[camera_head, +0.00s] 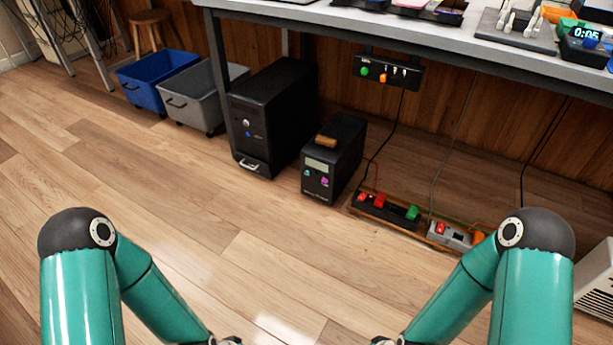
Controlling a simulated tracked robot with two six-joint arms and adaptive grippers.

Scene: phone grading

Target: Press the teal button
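A small teal button (307,172) shows on the front of a small black box (345,158) on the floor under the desk. It sits below a pale display (317,164), to the left of a magenta button (324,182). The buttons are tiny in this view, so I cannot tell whether the teal one is pressed in. My two teal arms come in at the bottom left and bottom right, well short of the box.
A larger black tower (265,120) stands left of the box. Power strips (385,208) with plugs and cables lie to its right. A panel with green and orange knobs (389,73) hangs under the desk edge (440,45). The wooden floor (240,215) in front is clear.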

